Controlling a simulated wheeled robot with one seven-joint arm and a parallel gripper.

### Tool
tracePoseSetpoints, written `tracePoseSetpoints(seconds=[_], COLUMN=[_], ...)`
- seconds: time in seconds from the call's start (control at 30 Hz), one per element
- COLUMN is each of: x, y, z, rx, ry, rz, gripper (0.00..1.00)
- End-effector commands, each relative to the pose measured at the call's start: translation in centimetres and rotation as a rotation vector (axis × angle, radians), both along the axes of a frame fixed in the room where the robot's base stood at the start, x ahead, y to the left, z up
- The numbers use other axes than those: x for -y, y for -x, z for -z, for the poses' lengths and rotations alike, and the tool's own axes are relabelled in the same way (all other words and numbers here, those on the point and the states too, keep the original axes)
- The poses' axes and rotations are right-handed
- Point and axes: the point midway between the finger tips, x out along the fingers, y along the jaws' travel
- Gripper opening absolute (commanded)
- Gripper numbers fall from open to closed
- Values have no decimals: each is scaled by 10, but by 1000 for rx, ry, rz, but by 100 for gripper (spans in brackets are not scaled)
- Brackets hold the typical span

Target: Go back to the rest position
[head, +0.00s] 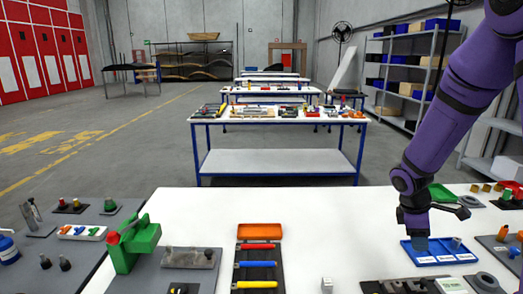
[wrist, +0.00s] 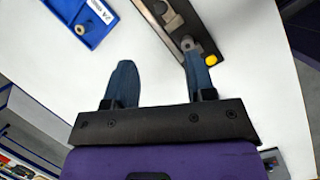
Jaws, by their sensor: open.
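My gripper (head: 421,240) is at the end of my purple arm, at the right of the head view, pointing down by the left part of a blue tray (head: 438,259). In the wrist view my gripper (wrist: 160,80) has its two blue-grey fingers wide apart, with only white tabletop between them. The blue tray also shows there at the upper left (wrist: 101,14), with a small grey cylinder (wrist: 81,29) in it. The right finger appears close to a grey peg (wrist: 187,44) on a dark board; I cannot tell whether they touch.
The white table (head: 330,225) has a green clamp-like block (head: 137,245), an orange tray (head: 260,231) and a rack of coloured bars (head: 258,265). A green tray (head: 441,193) lies behind my gripper. The middle of the table's far side is clear.

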Motion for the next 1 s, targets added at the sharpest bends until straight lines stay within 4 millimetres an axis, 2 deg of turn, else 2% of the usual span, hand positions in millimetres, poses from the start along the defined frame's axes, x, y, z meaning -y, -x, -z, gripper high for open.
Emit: tracePoseSetpoints(seconds=[0.03,0.1,0.27,0.5,0.8,1.0], x=[-6,-14,-33,-61,-97,-119], y=[3,8,24,57,110,151], z=[-19,-40,-85,-144,-201,-228], rx=[42,93,205,358,524,612], ry=[-2,-9,-35,-101,-228,-335], rz=[35,94,223,407,623,753], gripper=[50,50,50,50,50,50])
